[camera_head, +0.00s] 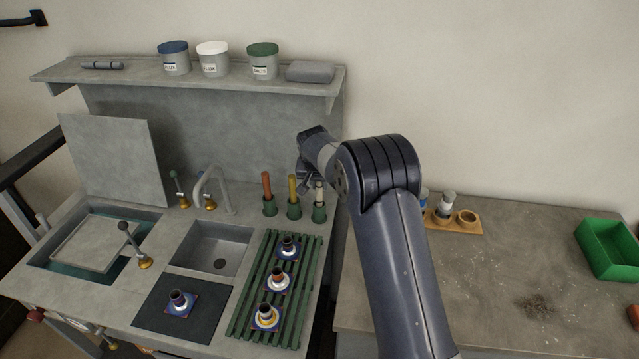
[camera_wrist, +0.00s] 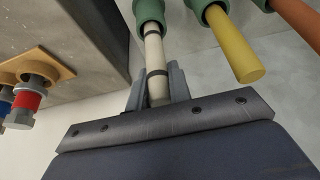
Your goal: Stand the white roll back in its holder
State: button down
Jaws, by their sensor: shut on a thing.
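The white roll (camera_head: 319,194) is a cream stick with dark bands, upright at the right end of a row of green holders. Its green holder (camera_head: 319,214) is directly below it. In the wrist view, the white roll (camera_wrist: 154,52) lies between the fingers of my gripper (camera_wrist: 157,78), which is shut on it. Its far end meets the mouth of the green holder (camera_wrist: 148,12). I cannot tell how deep it sits. In the head view, my gripper (camera_head: 311,180) is partly hidden by my arm.
A yellow roll (camera_head: 292,187) and an orange roll (camera_head: 266,184) stand in neighbouring green holders, close beside. A green slatted rack (camera_head: 255,295) with several small parts lies in front. A wooden block (camera_head: 436,228) stands to the right, partly behind my arm.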

jog(key=shift+f+b, duration=0.3)
jog(key=shift+f, duration=0.25)
jog(key=c, duration=1.2)
grip_release()
jog(key=shift+r, duration=0.1)
jog(key=b+v, duration=0.1)
jog(key=v, duration=0.9)
jog(key=shift+r+b, duration=0.3)
jog(key=shift+s, duration=0.15)
